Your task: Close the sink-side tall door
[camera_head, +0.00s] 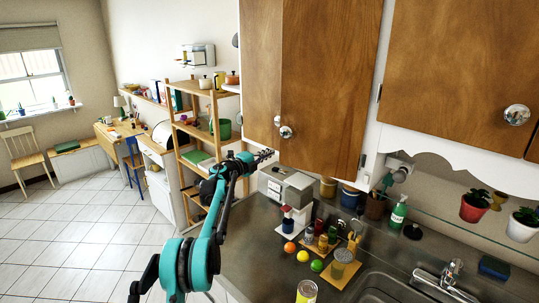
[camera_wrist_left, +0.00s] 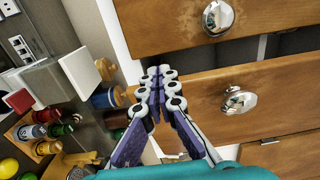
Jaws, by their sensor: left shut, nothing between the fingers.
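The sink-side tall door (camera_head: 330,75) is a brown wooden upper-cabinet door with a round metal knob (camera_head: 286,132) near its lower left corner. It also shows in the left wrist view (camera_wrist_left: 285,88), with a dark gap between it and the neighbouring tall door (camera_wrist_left: 165,25), so it looks ajar. That neighbour is on its left in the head view (camera_head: 261,65). My left gripper (camera_head: 268,154) is shut and empty near the doors' lower edge; its closed fingertips (camera_wrist_left: 160,75) lie before the gap in the wrist view. I cannot tell whether they touch. My right gripper is not in view.
The counter below holds a grey appliance (camera_head: 288,188), spice jars, fruit and a yellow can (camera_head: 306,292). The sink faucet (camera_head: 445,275) is at the lower right. Wooden shelves (camera_head: 208,95) stand left of the cabinet. The tiled floor at the left is clear.

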